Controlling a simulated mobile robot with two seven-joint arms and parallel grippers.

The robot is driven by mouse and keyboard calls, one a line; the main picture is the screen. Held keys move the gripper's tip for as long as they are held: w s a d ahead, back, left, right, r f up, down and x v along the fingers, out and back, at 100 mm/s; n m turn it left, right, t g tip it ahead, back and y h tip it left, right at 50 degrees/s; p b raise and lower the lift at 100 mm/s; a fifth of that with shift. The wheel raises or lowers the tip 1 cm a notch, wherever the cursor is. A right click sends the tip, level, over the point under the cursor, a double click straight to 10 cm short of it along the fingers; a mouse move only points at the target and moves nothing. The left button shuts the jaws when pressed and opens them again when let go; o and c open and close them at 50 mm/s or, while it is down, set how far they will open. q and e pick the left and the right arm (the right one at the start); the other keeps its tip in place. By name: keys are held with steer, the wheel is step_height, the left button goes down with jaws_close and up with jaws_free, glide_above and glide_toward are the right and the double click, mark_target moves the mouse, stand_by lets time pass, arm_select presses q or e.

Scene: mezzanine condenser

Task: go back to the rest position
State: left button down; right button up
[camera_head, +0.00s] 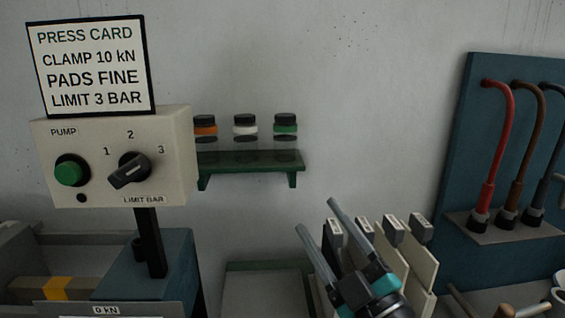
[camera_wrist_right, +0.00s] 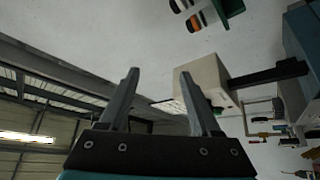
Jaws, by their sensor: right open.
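My right gripper (camera_head: 320,232) is at the lower middle of the head view, its two grey fingers pointing up and left, spread apart with nothing between them. Its fingers also show in the right wrist view (camera_wrist_right: 163,105), apart and empty. In the head view it is in front of several cream upright boards (camera_head: 423,262) with grey tabs. My left gripper is in neither view.
A control box (camera_head: 178,150) with a green button and a limit knob stands on a post at left, below a press card (camera_head: 92,65). A green shelf (camera_head: 250,162) holds three jars. A blue panel (camera_head: 462,130) with hoses stands at right.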

steer(key=s+d+f+m+g+h, duration=0.25)
steer(key=d+f+m+h, duration=0.3)
steer(key=f, duration=0.45)
steer(key=s+d+f+m+g+h, duration=0.2)
steer(key=d+f+m+g+h, duration=0.3)
steer(key=f, duration=0.4)
steer(key=s+f+m+g, duration=0.2)
steer(key=s+f+g, duration=0.3)
steer(key=s+f, duration=0.3)
steer(key=s+f+m+g, duration=0.1)
steer(key=s+f+g, duration=0.35)
steer(key=s, duration=0.55)
step_height(320, 180, down, 28)
steer(key=s+g+b, duration=0.1)
steer(key=s+b, duration=0.1)
steer(key=b, duration=0.3)
steer(key=s+d+f+g+b, duration=0.1)
steer(key=s+f+b, duration=0.3)
steer(key=s+f, duration=1)
step_height(320, 180, down, 3)
steer(key=shift+s+d+f, duration=0.1)
steer(key=shift+s+d, duration=0.2)
steer(key=shift+d, duration=0.25)
